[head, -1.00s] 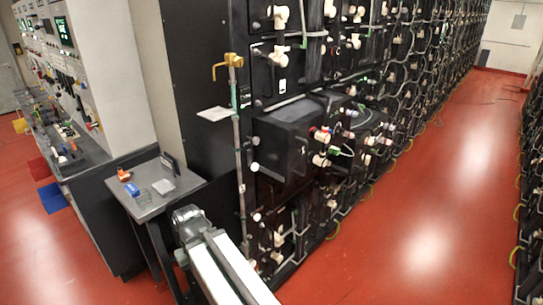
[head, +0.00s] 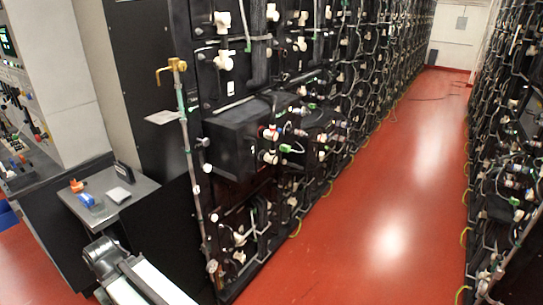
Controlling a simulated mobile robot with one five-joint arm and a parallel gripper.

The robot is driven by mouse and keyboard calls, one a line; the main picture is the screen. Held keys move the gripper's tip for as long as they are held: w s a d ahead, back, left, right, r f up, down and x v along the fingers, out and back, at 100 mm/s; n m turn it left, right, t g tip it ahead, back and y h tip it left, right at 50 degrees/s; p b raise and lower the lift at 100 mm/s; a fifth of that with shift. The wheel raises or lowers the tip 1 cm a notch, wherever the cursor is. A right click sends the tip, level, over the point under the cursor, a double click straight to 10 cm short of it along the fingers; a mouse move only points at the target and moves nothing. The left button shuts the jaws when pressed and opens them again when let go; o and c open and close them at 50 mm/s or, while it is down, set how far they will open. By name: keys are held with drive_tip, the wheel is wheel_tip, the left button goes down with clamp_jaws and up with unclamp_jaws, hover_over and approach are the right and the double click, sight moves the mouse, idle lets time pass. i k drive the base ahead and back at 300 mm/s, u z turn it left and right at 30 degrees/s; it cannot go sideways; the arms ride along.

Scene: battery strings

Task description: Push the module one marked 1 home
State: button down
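A black battery module (head: 236,150) sticks out of the black rack at mid height, its near side and top showing. Its front carries white and red fittings (head: 269,133) and a green-tipped one. I cannot read a number on it. My arm, a white link with a grey joint, reaches in from the bottom left, below and left of the module and apart from it. My gripper's fingers do not show.
A brass-topped upright pipe (head: 187,135) stands just left of the module. A small grey table (head: 110,205) with small items is at the left. The red floor aisle (head: 385,200) is clear, with another rack (head: 510,170) along its right side.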

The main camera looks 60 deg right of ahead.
sight(238, 148)
drive_tip(key=k, duration=1.2)
drive_tip(key=z, duration=0.45)
drive_tip(key=i, duration=1)
